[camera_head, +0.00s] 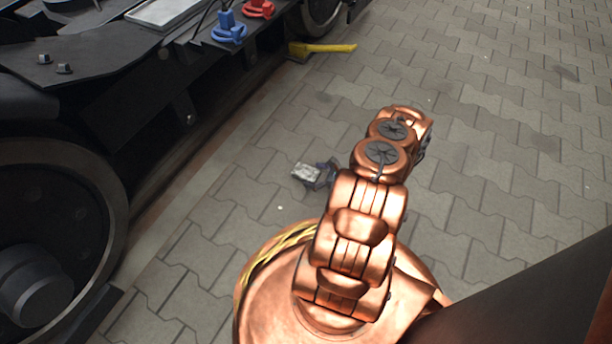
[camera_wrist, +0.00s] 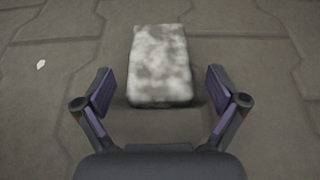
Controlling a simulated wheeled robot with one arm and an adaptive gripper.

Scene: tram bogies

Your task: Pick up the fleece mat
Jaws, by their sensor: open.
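The fleece mat is a small block with mottled grey and white patches, lying on the paving. In the wrist view the fleece mat (camera_wrist: 160,62) is centred ahead of my gripper (camera_wrist: 160,92). My gripper is open, with one finger to each side of the mat's near end and a gap on both sides. In the head view the fleece mat (camera_head: 306,173) lies left of my arm. My gripper (camera_head: 322,178) is beside it there, small and partly hidden behind the arm.
A dark bogie with a wheel (camera_head: 62,245) fills the left side. A blue clamp (camera_head: 229,27) and a red clamp (camera_head: 258,9) sit on its frame. A yellow-handled tool (camera_head: 325,48) lies on the paving by the bogie. The paving at the upper right is clear.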

